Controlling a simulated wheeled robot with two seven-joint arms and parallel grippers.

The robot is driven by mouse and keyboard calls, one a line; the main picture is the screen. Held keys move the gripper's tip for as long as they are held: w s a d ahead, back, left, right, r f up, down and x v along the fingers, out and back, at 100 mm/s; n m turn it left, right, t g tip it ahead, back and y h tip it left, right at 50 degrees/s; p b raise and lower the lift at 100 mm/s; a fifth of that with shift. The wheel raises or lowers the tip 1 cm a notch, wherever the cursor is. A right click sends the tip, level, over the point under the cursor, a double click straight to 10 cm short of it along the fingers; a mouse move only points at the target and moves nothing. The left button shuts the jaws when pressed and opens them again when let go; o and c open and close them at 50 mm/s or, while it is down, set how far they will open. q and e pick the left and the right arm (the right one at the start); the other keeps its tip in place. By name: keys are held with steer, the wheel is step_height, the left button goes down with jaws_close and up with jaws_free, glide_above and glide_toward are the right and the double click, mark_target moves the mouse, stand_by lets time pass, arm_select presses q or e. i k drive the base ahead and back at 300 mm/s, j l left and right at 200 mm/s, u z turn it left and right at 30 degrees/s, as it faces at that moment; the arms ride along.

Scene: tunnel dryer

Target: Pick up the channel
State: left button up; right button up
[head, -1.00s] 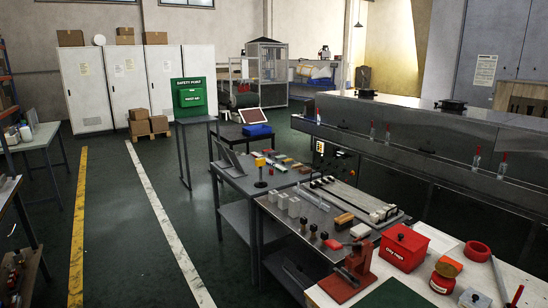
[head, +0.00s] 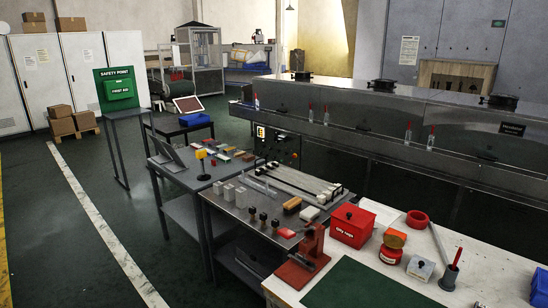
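Several long, pale, narrow bars (head: 305,181) lie side by side on the grey metal bench (head: 222,201) in the middle of the head view, with dark pieces near their ends. A thin grey strip (head: 257,186) lies just left of them. I cannot tell which of these is the channel. Neither of my grippers is in view.
Grey blocks (head: 241,197), dark-knobbed pieces (head: 263,219) and a brown brush-like block (head: 292,204) share the bench. The white table in front holds a red press (head: 311,245), a red "oily rags" box (head: 352,225) and a green mat (head: 362,286). The long dryer (head: 400,120) stands behind.

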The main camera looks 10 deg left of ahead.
mark_target(213, 145)
steer(key=i+j+u, duration=0.6)
steer(key=u, duration=0.2)
steer(key=i+j+u, duration=0.4)
steer(key=i+u, duration=0.6)
steer(key=i, duration=1.4)
steer(key=i+z, duration=0.15)
steer(key=i, duration=0.4)
steer(key=i+z, duration=0.15)
steer(key=i, duration=0.4)
steer(key=i+j+z, duration=0.15)
steer(key=i, duration=1.25)
steer(key=i+l+u, duration=0.1)
steer(key=i, duration=0.75)
